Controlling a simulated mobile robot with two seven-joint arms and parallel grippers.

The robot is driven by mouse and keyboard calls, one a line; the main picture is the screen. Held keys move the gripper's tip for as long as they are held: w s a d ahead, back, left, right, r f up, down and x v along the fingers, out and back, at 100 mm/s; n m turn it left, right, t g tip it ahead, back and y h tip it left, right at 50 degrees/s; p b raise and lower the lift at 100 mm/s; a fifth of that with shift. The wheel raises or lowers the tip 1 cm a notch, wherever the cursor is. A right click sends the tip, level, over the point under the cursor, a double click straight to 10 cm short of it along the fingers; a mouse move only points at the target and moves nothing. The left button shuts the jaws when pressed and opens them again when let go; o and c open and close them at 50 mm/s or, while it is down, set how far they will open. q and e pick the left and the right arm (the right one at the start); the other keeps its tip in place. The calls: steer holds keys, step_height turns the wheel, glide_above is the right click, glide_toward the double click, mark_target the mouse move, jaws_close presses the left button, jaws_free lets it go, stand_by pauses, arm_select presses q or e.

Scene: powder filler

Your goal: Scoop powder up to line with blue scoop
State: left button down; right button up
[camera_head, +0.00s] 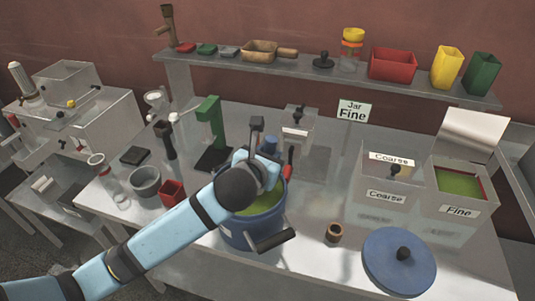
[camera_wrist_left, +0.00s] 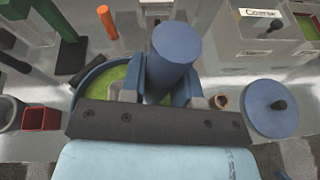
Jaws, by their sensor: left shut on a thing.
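My left gripper (camera_head: 262,172) is over the blue pot (camera_head: 252,230), shut on the blue scoop (camera_head: 268,147). In the left wrist view the scoop (camera_wrist_left: 175,55) shows as a blue cylinder between the fingers (camera_wrist_left: 158,98), above the pot. Green powder (camera_head: 278,200) lies in the pot, and it also shows in the left wrist view (camera_wrist_left: 95,87). The scoop's inside is hidden, so I cannot tell whether it holds powder. A sign reading "Jar Fine" (camera_head: 352,111) stands at the back. My right gripper is not in view.
A blue lid (camera_head: 399,262) lies at the right front, near a small brown cup (camera_head: 334,232). A "Fine" bin (camera_head: 458,210) holding green powder and a "Coarse" bin (camera_head: 386,197) stand right. A green stand (camera_head: 211,125) is behind the pot; a red cup (camera_head: 172,190) is left.

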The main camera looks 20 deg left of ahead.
mark_target(266, 143)
arm_select(q)
step_height(266, 143, down, 2)
steer(key=shift+f, duration=0.2)
steer(key=shift+f+b, duration=0.35)
steer(key=shift+f, duration=0.4)
stand_by(1.1)
step_height(266, 143, up, 4)
steer(key=p, duration=0.5)
steer(key=shift+f+m+y, duration=0.25)
steer(key=shift+m+y, duration=0.05)
steer(key=shift+m, duration=0.1)
steer(key=shift+m+y, duration=0.4)
steer(key=shift+m, duration=0.2)
steer(key=shift+r, duration=2.5)
steer(key=shift+s+f, duration=0.1)
